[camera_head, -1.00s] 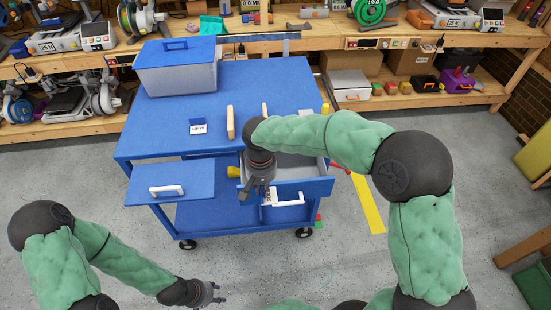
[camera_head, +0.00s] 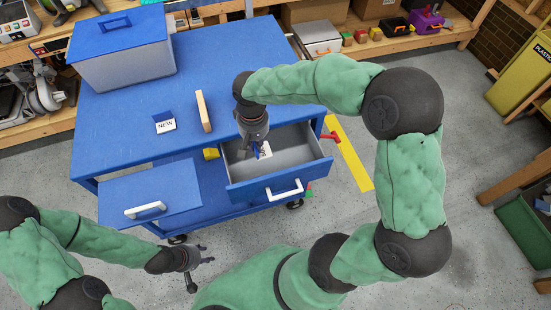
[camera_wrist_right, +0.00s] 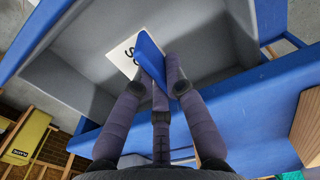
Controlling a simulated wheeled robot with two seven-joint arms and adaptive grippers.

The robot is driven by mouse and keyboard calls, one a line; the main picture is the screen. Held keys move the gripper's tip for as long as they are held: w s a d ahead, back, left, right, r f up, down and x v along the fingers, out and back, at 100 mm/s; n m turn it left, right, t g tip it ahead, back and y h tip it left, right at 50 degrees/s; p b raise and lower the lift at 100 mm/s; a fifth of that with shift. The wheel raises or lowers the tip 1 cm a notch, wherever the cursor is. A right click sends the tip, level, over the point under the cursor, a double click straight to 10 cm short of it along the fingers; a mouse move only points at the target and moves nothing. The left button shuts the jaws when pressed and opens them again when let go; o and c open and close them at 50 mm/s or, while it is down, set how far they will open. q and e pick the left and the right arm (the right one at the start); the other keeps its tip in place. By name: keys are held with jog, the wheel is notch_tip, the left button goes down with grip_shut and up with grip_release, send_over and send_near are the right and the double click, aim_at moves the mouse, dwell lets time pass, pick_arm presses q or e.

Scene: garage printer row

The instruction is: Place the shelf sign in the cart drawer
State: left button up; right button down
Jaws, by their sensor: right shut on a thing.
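The shelf sign, a small white card with dark lettering on a blue backing (camera_wrist_right: 150,57), is held between the fingers of my right gripper (camera_head: 257,150). It also shows in the head view (camera_head: 265,149), partly covered by the gripper. The cart drawer (camera_head: 308,174) is pulled open, grey inside, with a white handle. The gripper points down into the drawer opening, with the sign over the drawer's interior; I cannot tell whether it touches the floor. My left gripper (camera_head: 202,268) is open and empty, low in front of the cart.
On the blue cart top (camera_head: 240,50) stand a lidded grey box (camera_head: 125,72), a sign reading NEW (camera_head: 165,126) and a wooden block (camera_head: 203,111). A blue front panel with a white handle (camera_head: 180,185) juts out left of the drawer. The drawer's interior looks otherwise empty.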

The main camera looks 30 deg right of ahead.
jog(key=b, duration=0.3)
send_over(276, 164)
notch_tip(276, 164, down, 6)
jog(key=shift+a+f, duration=0.1)
jog(key=shift+a, duration=0.05)
jog(key=shift+d+f+b, duration=0.2)
jog(key=shift+f+b, duration=0.2)
jog(key=shift+f, duration=1.25)
jog(key=shift+s, duration=0.1)
jog(key=shift+f, duration=0.2)
jog(key=c, duration=1.3)
grip_release()
jog(key=shift+r, duration=0.15)
notch_tip(276, 164, up, 12)
jog(key=p, duration=0.4)
